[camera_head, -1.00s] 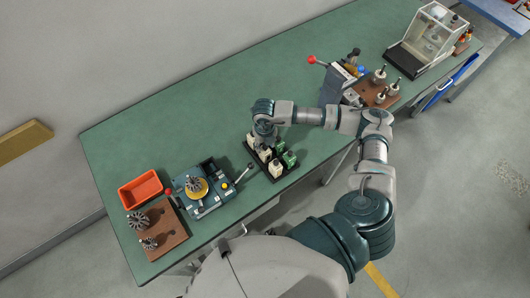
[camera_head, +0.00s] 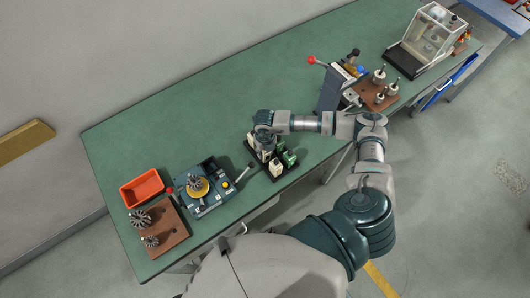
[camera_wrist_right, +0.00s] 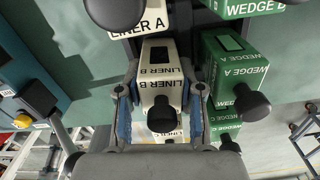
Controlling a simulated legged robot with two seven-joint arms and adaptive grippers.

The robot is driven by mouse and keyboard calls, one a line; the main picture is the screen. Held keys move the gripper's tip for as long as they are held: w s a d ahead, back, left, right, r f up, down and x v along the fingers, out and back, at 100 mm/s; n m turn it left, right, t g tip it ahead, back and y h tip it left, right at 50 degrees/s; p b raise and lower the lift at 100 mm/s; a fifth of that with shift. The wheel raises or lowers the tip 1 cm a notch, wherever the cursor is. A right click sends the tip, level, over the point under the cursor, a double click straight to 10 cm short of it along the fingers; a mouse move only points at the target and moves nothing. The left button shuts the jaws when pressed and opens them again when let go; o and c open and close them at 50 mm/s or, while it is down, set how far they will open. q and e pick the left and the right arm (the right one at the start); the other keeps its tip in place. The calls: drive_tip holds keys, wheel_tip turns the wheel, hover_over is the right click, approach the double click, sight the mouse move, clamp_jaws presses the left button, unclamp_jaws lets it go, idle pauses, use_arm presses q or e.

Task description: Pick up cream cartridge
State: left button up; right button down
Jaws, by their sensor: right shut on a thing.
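A cream cartridge labelled LINER B (camera_wrist_right: 158,52) stands upright between the fingers of my right gripper (camera_wrist_right: 160,105) in the right wrist view. The blue finger pads press on its two sides, and the gripper is shut on it. A cream cartridge labelled LINER A (camera_wrist_right: 142,20) is just above it in that view, and another cream one is partly hidden below. In the head view my right gripper (camera_head: 263,145) is over the black cartridge tray (camera_head: 277,177), hiding part of the cartridges. My left gripper is out of view.
Green WEDGE cartridges (camera_wrist_right: 232,70) stand close on the right in the wrist view. A blue winding fixture (camera_head: 208,188) with a lever is left of the tray. An orange bin (camera_head: 141,188) and a brown block (camera_head: 168,237) lie farther left. The bench's back middle is clear.

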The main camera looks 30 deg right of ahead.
drive_tip(key=shift+d, duration=0.15)
wheel_tip(320, 180, up, 9)
drive_tip(key=shift+d+r+b, duration=0.1)
drive_tip(key=shift+r+b, duration=0.1)
drive_tip(key=shift+b, duration=0.2)
drive_tip(key=shift+r, duration=0.3)
drive_tip(key=w+a+n+p, duration=0.1)
drive_tip(key=p, duration=0.4)
drive_tip(key=shift+a+f, duration=0.1)
drive_tip(key=shift+f, duration=0.05)
drive_tip(key=shift+s+f+n+p, duration=0.25)
drive_tip(key=shift+f+p, duration=0.45)
drive_tip(key=shift+p, duration=0.55)
drive_tip(key=shift+s+d+f+p, duration=0.2)
drive_tip(key=shift+f+p, duration=0.2)
drive_tip(key=shift+f, duration=0.15)
drive_tip(key=shift+f+b, duration=1.55)
drive_tip(key=shift+f, duration=0.65)
